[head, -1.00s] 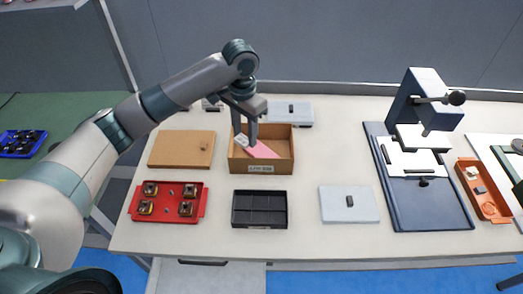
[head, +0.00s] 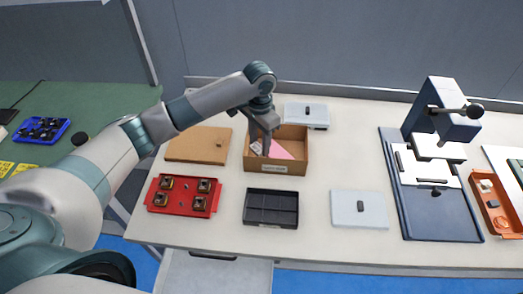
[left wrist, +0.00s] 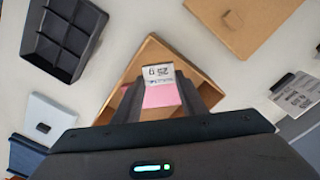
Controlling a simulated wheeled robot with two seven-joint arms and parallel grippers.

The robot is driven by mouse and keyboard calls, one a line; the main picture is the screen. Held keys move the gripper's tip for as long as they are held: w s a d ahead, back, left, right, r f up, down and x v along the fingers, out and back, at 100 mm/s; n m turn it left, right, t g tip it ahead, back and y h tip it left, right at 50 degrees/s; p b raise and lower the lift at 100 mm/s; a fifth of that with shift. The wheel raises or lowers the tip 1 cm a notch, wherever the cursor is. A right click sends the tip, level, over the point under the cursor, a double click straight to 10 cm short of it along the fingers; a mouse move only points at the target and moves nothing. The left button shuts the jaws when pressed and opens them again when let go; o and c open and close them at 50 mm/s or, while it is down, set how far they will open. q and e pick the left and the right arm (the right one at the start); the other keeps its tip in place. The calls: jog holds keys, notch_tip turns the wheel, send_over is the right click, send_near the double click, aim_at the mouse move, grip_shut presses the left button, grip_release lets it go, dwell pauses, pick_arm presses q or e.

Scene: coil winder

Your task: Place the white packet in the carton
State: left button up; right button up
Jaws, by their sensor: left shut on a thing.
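The open brown carton (head: 273,168) stands at the back of the table and has a label on its front wall. A pink piece (head: 281,150) lies inside it. My left gripper (head: 265,150) points down into the carton's left part and is shut on the white packet (head: 255,148). In the left wrist view the packet (left wrist: 158,75), with print reading 25 g, sits between the fingertips (left wrist: 158,90), above the pink piece (left wrist: 161,97). I cannot tell whether the packet touches the carton's floor. My right gripper is not in view.
A brown board (head: 198,145) lies left of the carton. Another grey box (head: 306,115) is behind. A blue winder (head: 440,190) stands at right.

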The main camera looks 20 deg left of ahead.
aim_at(260, 152)
pick_arm(q)
jog(key=shift+f, duration=0.65)
jog(key=shift+f+p, duration=0.45)
jog(key=shift+f, duration=1.4)
jog(key=shift+f, duration=0.1)
jog(key=o, duration=0.7)
jog(key=shift+o, duration=0.2)
notch_tip(260, 152, up, 11)
jog(key=b, duration=0.2)
jog(key=shift+f+b, duration=0.15)
jog(key=shift+b, duration=0.25)
jog(key=shift+r, duration=0.8)
